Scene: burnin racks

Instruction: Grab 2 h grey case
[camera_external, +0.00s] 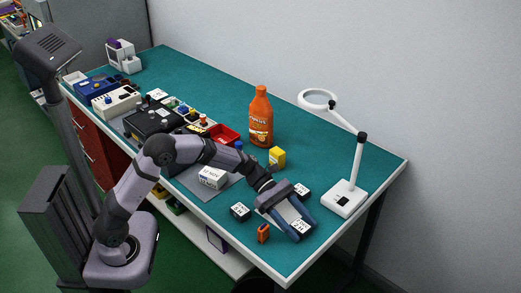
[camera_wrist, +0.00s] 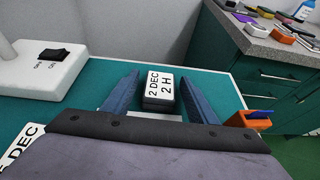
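The dark grey case with a white label reading "2 DEC 2 H" (camera_wrist: 158,88) stands near the table's front right corner. It also shows in the external view (camera_external: 300,228), partly hidden by my fingers. My gripper (camera_external: 297,228) reaches down over it with blue fingers. In the wrist view my gripper (camera_wrist: 160,90) is open, one finger on each side of the case, with a gap on both sides. Two other dark cases with white labels stand nearby: one left of my gripper (camera_external: 240,211) and one behind it (camera_external: 301,190). Their labels are too small to read surely.
A white magnifier lamp base (camera_external: 344,198) stands behind right. An orange holder (camera_external: 263,233) stands close left of my gripper. A white box (camera_external: 212,177), a yellow box (camera_external: 277,156) and an orange bottle (camera_external: 261,118) are farther back. The teal table (camera_external: 330,230) ends just beyond the case.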

